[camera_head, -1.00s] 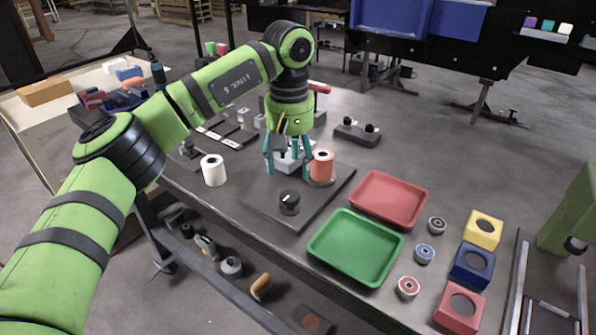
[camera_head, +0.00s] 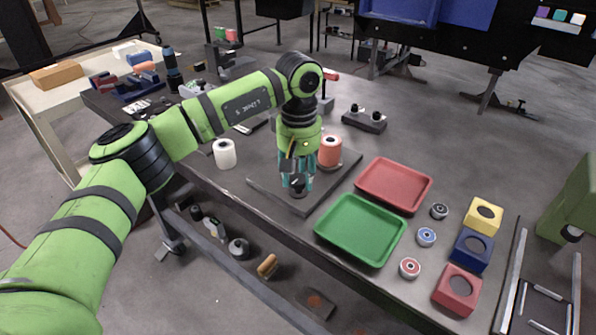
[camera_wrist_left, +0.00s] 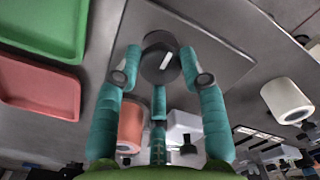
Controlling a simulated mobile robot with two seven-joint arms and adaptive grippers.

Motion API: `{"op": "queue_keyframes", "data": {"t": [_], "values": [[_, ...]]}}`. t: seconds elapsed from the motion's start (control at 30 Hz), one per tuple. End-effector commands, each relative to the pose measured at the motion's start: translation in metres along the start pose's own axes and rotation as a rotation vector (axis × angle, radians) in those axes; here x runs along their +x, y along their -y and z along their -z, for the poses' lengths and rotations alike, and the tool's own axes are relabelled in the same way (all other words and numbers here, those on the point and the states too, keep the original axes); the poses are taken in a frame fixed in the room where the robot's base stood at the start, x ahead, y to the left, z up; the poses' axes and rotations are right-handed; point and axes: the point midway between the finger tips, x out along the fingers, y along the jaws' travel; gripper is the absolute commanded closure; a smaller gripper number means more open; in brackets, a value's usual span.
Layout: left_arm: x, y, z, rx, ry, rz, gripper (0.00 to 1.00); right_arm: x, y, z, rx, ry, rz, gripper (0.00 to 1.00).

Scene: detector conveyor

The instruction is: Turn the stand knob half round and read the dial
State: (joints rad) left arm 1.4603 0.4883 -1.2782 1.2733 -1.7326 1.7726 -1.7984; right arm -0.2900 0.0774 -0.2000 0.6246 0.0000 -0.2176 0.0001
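The stand knob is dark and round with a white mark; it sits on a flat grey stand plate (camera_head: 262,181). In the left wrist view the knob (camera_wrist_left: 158,62) lies between the fingertips of my left gripper (camera_wrist_left: 160,72), with its white mark slanting. The teal fingers are spread on both sides of it; I cannot tell whether they touch it. In the head view my left gripper (camera_head: 297,184) points down over the knob and partly hides it. A pale block (camera_wrist_left: 184,124) stands behind on the plate. No dial face is readable. My right gripper is not in view.
An orange roll (camera_head: 330,151) stands close behind the gripper, and a white roll (camera_head: 224,154) to the left. A green tray (camera_head: 360,230) and a red tray (camera_head: 394,184) lie to the right. A dark two-knobbed block (camera_head: 364,119) stands farther back.

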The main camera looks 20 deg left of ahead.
Motion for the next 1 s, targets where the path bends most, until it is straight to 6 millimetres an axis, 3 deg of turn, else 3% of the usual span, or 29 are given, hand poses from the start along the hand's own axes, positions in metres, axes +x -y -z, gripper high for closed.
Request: {"op": "queue_keyframes", "data": {"t": [0.23, 0.57, 1.0], "values": [[-0.001, 0.002, 0.004, -0.01, -0.01, -0.002, 0.93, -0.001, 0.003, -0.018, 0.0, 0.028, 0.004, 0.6], [-0.002, 0.002, 0.006, -0.09, -0.014, -0.005, 0.93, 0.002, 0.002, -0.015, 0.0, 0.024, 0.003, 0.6], [-0.003, 0.004, 0.006, -0.457, -0.014, -0.01, 0.93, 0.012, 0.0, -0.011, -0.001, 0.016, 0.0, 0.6]]}}
